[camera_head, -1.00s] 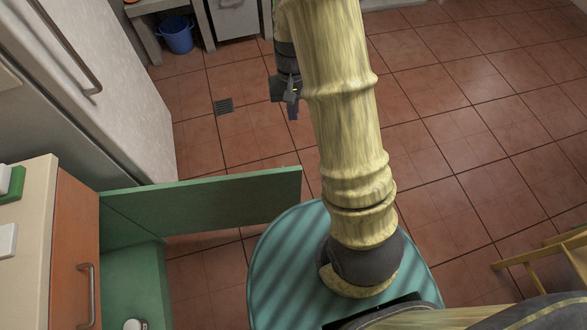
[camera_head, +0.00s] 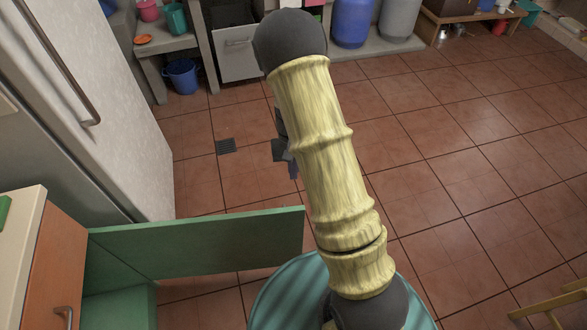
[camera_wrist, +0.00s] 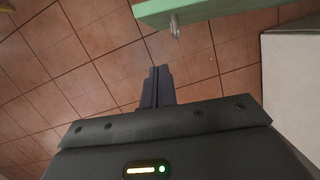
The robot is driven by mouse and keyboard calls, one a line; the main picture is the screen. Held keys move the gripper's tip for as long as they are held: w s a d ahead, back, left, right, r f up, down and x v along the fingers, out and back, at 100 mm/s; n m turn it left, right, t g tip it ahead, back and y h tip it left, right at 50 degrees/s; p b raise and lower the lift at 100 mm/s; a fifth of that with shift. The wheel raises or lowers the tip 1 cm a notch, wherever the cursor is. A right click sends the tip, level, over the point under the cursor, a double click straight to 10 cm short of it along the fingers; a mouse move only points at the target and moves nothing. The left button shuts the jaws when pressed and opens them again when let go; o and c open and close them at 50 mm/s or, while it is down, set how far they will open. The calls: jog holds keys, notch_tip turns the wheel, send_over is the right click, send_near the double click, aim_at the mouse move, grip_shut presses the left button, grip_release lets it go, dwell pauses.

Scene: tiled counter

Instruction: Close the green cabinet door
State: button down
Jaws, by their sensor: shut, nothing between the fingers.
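The green cabinet door (camera_head: 200,246) stands open at the lower left of the head view, swung out from the cabinet so that its green interior (camera_head: 120,306) shows. In the wrist view part of the door (camera_wrist: 215,8) crosses the top right, with a small metal handle (camera_wrist: 175,26) on it. My gripper (camera_wrist: 157,86) is shut and empty, with its fingers together over the floor. It is apart from the door. In the head view my gripper (camera_head: 290,168) shows only in part beside my arm, just beyond the door's free end.
A white fridge (camera_head: 105,90) stands beyond the door at the left. An orange drawer front (camera_head: 50,270) and a pale counter top (camera_head: 18,235) adjoin the cabinet. A wooden chair (camera_head: 555,300) is at the lower right. The tiled floor (camera_head: 450,170) is largely clear.

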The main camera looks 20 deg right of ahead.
jog(key=s+f+b, duration=0.1)
jog(key=s+f, duration=0.4)
jog(key=f, duration=0.1)
jog(key=shift+s+a+f+b, duration=0.15)
jog(key=shift+s+a+b, duration=0.15)
jog(key=shift+a+b, duration=0.1)
jog(key=shift+a, duration=0.1)
